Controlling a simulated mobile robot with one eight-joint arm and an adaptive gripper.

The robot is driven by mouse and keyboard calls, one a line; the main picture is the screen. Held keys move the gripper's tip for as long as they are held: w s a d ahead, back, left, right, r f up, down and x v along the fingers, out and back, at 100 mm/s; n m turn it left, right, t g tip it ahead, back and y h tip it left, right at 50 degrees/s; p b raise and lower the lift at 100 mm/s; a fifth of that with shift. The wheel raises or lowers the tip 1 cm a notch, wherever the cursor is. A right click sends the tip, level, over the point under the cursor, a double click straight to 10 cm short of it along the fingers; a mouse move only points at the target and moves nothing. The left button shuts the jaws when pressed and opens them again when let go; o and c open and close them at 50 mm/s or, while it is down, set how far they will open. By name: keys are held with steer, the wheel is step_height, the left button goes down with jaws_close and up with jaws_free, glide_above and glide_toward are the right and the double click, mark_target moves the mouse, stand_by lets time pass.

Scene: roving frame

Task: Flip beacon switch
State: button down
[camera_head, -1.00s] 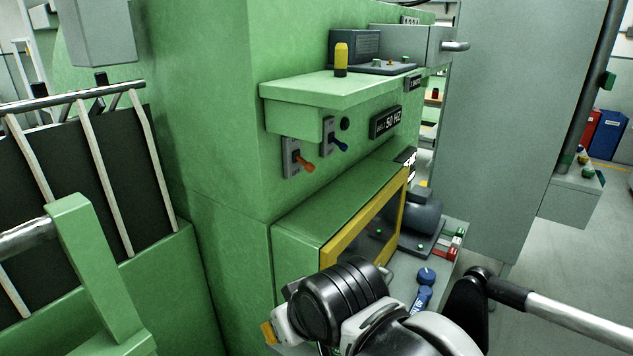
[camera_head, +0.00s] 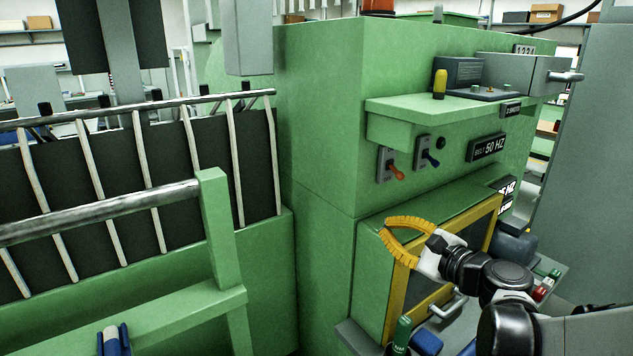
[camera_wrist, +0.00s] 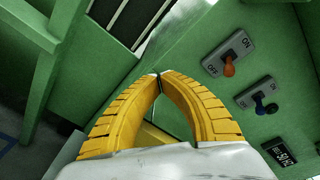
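Two toggle switches are on the green machine's front, below its shelf. No readable label says which switch is the beacon's; I cannot tell the lever positions. My gripper (camera_head: 384,226) has yellow fingers and is below the switches, apart from both. In the wrist view its fingertips (camera_wrist: 158,76) meet with nothing seen between them.
A green shelf (camera_head: 440,105) juts out above the switches, bearing a yellow-topped post (camera_head: 440,83). A yellow-framed door (camera_head: 440,260) is below, near my gripper. A railed conveyor (camera_head: 130,200) stands left. A red-orange object (camera_head: 378,5) is cut off at the top.

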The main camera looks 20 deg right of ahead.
mark_target(392, 179)
steer(key=d+r+m+t+h, duration=0.2)
steer(key=d+m, duration=0.4)
steer(key=d, duration=0.3)
steer(key=shift+s+r+t, duration=0.25)
steer(key=shift+r+t, duration=0.3)
steer(key=shift+t, duration=0.25)
steer(key=b+x, duration=0.1)
steer(key=x, duration=0.9)
steer(key=shift+s+r+g+p, duration=0.15)
steer(key=shift+g+p, duration=0.15)
steer(key=shift+p, duration=0.15)
